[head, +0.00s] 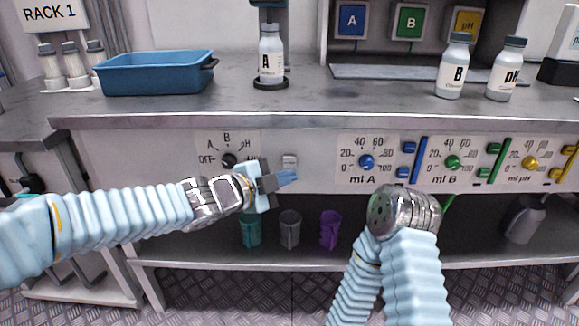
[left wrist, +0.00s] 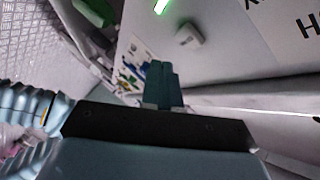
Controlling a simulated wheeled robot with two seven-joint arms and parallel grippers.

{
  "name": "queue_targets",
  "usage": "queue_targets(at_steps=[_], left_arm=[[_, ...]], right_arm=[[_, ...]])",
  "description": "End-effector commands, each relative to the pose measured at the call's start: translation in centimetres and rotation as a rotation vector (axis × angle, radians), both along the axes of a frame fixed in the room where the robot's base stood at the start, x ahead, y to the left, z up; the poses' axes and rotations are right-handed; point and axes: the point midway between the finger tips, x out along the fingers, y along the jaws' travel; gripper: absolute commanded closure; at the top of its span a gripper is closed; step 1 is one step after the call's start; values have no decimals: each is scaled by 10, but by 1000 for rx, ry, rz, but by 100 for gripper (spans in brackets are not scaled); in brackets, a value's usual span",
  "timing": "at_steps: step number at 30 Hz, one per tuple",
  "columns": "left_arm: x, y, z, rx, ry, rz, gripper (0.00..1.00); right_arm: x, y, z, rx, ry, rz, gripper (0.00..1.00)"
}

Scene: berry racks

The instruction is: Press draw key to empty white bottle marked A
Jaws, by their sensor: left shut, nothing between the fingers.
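The white bottle marked A (head: 271,56) stands upright on a small black stand under a spout at the back of the counter. A small pale square key (head: 290,160) sits on the front panel, right of the selector dial (head: 229,160). The key also shows in the left wrist view (left wrist: 188,36). My left gripper (head: 288,177) is shut and empty, its fingertips pointing right. In the head view they appear just below the key; contact cannot be seen. The dial's setting is too small to read surely. My right arm is in view, but its gripper is not.
Dials for ml A (head: 366,161), ml B (head: 452,162) and ml pH (head: 530,163) line the panel. Bottle B (head: 453,70) and another bottle (head: 505,72) stand right; a blue bin (head: 153,73) stands left. Cups, including a purple one (head: 330,230), sit on the lower shelf.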

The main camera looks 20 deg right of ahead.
Motion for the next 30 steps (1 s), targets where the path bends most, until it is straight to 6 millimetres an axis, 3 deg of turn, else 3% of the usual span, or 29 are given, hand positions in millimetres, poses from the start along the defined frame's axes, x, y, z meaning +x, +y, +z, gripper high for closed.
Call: queue_targets(at_steps=[10,30], left_arm=[[-28,8,-1,1,-1,1,100],[-29,9,0,1,-1,1,100]], right_arm=[[0,0,-16,0,0,0,41],[1,-3,-15,-4,-2,-4,41]])
